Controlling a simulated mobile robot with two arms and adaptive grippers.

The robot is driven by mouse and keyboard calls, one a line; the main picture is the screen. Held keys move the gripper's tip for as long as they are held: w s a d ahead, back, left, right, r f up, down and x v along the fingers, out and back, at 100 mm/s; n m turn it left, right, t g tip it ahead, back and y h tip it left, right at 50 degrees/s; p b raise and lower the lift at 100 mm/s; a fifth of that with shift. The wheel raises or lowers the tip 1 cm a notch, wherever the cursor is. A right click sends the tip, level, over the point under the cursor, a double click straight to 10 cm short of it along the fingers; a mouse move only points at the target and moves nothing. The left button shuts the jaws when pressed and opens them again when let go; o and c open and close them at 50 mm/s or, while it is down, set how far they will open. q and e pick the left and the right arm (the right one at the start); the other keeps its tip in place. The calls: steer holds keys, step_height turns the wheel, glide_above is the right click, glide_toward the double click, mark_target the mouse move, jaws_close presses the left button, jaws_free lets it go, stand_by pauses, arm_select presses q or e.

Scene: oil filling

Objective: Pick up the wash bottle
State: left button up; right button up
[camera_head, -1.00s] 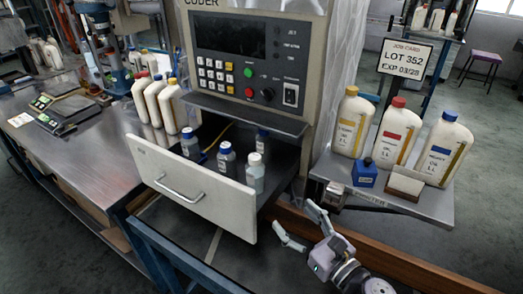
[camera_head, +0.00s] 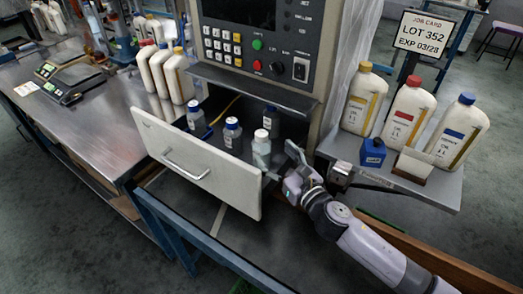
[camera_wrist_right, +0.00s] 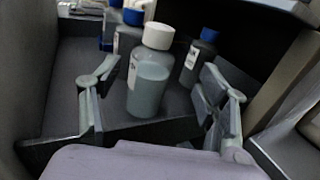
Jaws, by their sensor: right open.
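The wash bottle, a translucent bottle with a white cap (camera_head: 261,148), stands upright in the open drawer (camera_head: 206,172), near its right side. In the right wrist view the same bottle (camera_wrist_right: 149,84) shows greyish liquid and a label on its side. My right gripper (camera_head: 284,166) is open at the drawer's right end, close to the bottle. In the right wrist view its fingers (camera_wrist_right: 155,95) are spread to either side of the bottle, with no clear contact. My left gripper is not in view.
Blue-capped bottles (camera_head: 232,133) stand close by in the drawer, one just right of the wash bottle in the wrist view (camera_wrist_right: 199,58). The coder machine (camera_head: 262,50) rises behind.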

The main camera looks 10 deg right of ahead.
mark_target(267, 150)
steer(key=shift+w+a, duration=0.15)
steer(key=shift+w, duration=0.2)
steer(key=x, duration=0.2)
steer(key=b+x, duration=0.1)
steer(key=x, duration=0.1)
steer(key=shift+w+a+f, duration=0.15)
steer(key=shift+w+a, duration=0.1)
steer(key=shift+a, duration=0.25)
steer(key=shift+w+a, duration=0.15)
steer(key=shift+w, duration=0.2)
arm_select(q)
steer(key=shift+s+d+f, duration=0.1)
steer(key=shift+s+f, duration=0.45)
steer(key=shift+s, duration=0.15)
arm_select(e)
steer(key=shift+s, duration=0.1)
steer(key=shift+c, duration=0.7)
steer(key=c, duration=0.6)
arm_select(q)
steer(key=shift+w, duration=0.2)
arm_select(e)
steer(key=c, duration=0.7)
